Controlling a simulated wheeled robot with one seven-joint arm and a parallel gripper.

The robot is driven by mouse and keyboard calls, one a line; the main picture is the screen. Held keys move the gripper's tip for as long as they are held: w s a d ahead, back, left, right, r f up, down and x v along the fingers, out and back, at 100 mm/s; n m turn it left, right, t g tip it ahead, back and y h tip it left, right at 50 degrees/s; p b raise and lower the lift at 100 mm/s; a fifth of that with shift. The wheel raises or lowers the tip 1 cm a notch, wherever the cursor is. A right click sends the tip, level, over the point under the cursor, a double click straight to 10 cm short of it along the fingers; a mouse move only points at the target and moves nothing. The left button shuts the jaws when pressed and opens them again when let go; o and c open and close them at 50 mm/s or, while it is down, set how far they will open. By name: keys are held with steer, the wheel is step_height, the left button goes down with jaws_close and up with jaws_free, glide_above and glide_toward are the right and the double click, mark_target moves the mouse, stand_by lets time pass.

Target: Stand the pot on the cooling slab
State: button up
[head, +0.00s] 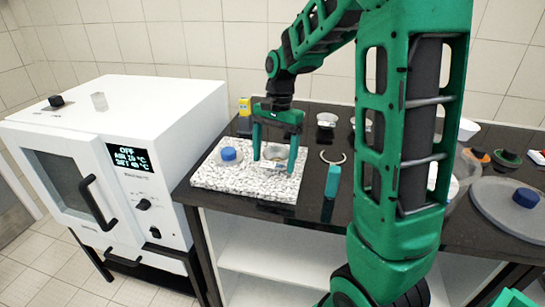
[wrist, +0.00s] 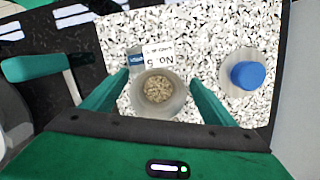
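A round pale pot (wrist: 174,108) with grainy brown contents stands on the white-and-black speckled slab (head: 235,184). It also shows in the head view (head: 274,154). In the wrist view the slab (wrist: 215,40) fills most of the background. My gripper (wrist: 160,78) is open, pointing down, with one green finger on each side of the pot. A narrow gap shows between each finger and the pot wall. In the head view my gripper (head: 275,164) is low over the slab's right half. The pot's base is partly hidden.
A blue-capped container (head: 229,156) stands on the slab, left of the pot. A white label reading "No. 5" (wrist: 158,55) is beside the pot. A teal-handled tool (head: 332,181) lies right of the slab on the dark counter. A white oven (head: 125,150) stands to the left.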

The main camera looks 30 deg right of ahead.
step_height(320, 180, up, 12)
steer(key=d, duration=0.1)
steer(key=shift+w+d, duration=0.3)
steer(key=shift+w, duration=0.1)
stand_by(0.6)
